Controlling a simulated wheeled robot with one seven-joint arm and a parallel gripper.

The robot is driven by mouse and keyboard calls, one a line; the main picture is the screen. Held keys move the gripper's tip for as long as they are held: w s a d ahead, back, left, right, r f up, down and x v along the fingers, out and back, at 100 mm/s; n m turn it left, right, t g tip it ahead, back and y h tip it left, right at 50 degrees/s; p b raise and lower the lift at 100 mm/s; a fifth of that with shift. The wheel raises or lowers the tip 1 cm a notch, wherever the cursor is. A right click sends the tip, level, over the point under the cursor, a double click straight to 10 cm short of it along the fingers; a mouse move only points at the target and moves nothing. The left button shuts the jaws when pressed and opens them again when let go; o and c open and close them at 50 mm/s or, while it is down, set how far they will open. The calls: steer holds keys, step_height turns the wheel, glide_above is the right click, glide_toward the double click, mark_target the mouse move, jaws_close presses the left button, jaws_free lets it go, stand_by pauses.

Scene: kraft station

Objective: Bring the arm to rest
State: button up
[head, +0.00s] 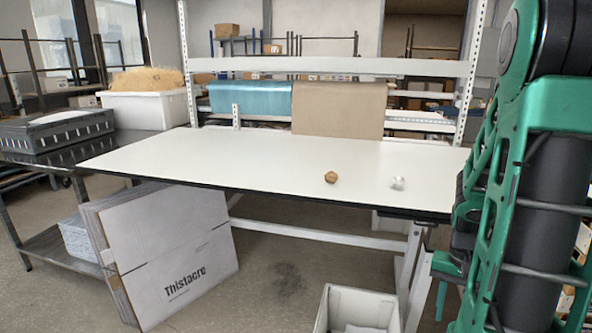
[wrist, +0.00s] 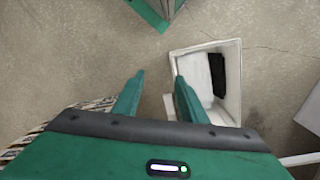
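My green arm fills the right side of the head view, folded in front of the table's right end. In the head view a green finger hangs low beside the table's right leg (head: 411,262); the rest of the gripper is hard to make out there.
The white table (head: 250,160) bears a small brown lump (head: 331,177) and a small white lump (head: 397,183). A white bin (head: 335,300) stands on the floor; it also shows close to the fingers in the wrist view (wrist: 235,75), with white and black contents. Flat cardboard (head: 180,250) leans at left.

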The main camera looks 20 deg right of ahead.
steer(key=s+a+r+n, duration=0.2)
steer(key=a+r, duration=0.4)
steer(key=a, duration=0.1)
steer(key=s+a+r+n+t, duration=0.1)
steer(key=s+a+r+n, duration=0.1)
steer(key=a+r, duration=0.4)
steer(key=shift+a+r+n+t, duration=0.3)
steer(key=shift+a+n, duration=0.05)
steer(key=shift+n, duration=0.25)
